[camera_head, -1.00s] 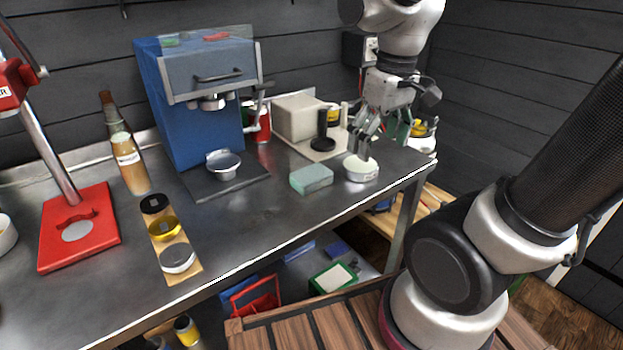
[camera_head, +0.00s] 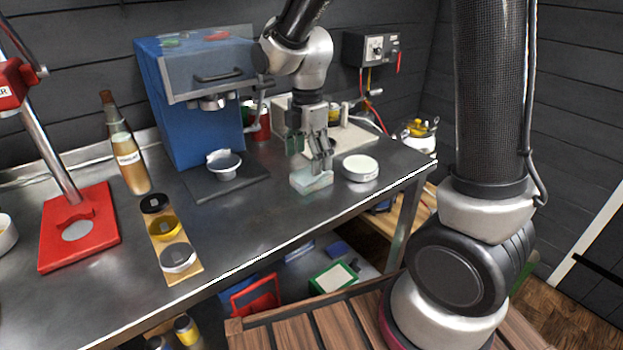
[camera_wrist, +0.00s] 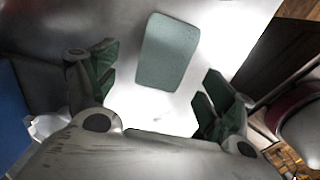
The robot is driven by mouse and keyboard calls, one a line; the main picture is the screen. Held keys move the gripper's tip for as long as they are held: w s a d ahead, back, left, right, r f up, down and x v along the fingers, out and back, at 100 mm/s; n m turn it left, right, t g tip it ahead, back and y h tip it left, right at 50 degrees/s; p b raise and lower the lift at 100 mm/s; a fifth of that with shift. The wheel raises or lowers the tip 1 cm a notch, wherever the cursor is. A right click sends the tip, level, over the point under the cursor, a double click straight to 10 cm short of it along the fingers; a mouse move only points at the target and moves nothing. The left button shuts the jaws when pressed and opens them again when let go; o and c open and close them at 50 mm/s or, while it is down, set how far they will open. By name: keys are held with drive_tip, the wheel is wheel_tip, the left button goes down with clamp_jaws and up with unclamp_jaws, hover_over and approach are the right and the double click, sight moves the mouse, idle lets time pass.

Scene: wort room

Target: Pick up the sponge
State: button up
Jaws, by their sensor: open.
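I cannot tell the exact height of the fingertips above the sponge.
The bench front (camera_head: 260,230) is clear.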

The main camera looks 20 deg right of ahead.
drive_tip(key=f, duration=0.2)
drive_tip(key=d+f, duration=0.1)
drive_tip(key=f, duration=0.1)
drive_tip(key=shift+s, duration=0.1)
drive_tip(key=shift+f, duration=0.6)
drive_tip(key=c, duration=0.8)
wheel_tip(320, 180, up, 10)
drive_tip(key=shift+r, duration=0.1)
